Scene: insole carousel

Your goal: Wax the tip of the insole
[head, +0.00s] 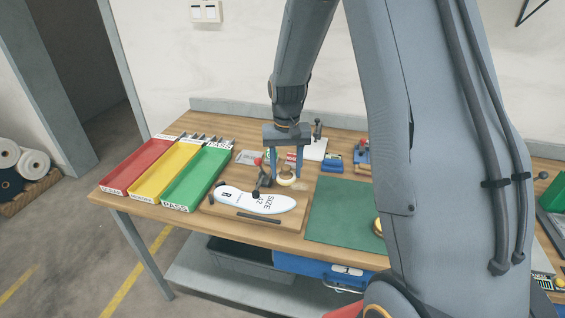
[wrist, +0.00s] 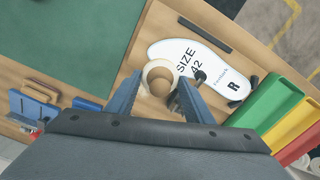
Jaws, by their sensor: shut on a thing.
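The white insole (head: 277,204), printed "SIZE 42" and "R", lies flat on a wooden board (head: 213,209). It also shows in the wrist view (wrist: 214,66). A dark clamp (head: 263,183) stands at its back edge. My gripper (head: 286,176) is just behind the insole, pointing down. Its blue fingers are shut on a round cream piece with a tan knob (wrist: 158,78), probably the wax; it shows as a pale ring in the head view (head: 287,182). In the wrist view it appears beside the insole's "SIZE 42" end. Whether they touch I cannot tell.
Red (head: 137,167), yellow (head: 166,172) and green (head: 197,178) trays stand at the left of the table. A green mat (head: 335,212) lies right of the board, mostly clear. Blue blocks (head: 333,162) and other small items stand behind. My arm hides the right side.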

